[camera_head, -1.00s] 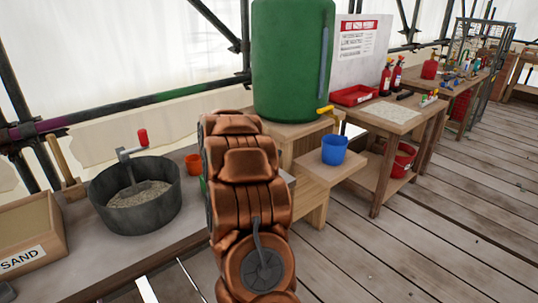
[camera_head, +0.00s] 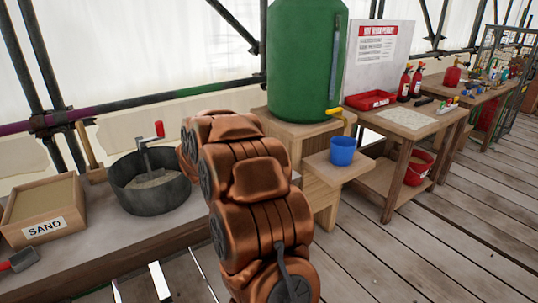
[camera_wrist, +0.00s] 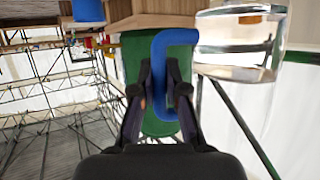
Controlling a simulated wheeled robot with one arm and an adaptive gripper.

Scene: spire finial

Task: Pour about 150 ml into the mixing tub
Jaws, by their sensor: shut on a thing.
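The mixing tub (camera_head: 150,203) is a dark grey round tub with grainy grey material and a red-handled tool in it. It stands on the bench at the left in the head view. In the wrist view, my gripper (camera_wrist: 160,88) is shut on the blue handle (camera_wrist: 172,42) of a clear jug (camera_wrist: 238,58). The jug holds clear liquid; its full outline runs out of the picture. My arm hides the gripper and jug in the head view, so their distance from the tub cannot be told.
A wooden sand box (camera_head: 45,216) stands left of the tub. A large green tank (camera_head: 304,70) with a yellow tap stands right, above a blue cup (camera_head: 342,152) on a small shelf. A table with a red tray (camera_head: 371,100) is further right. The plank floor is clear.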

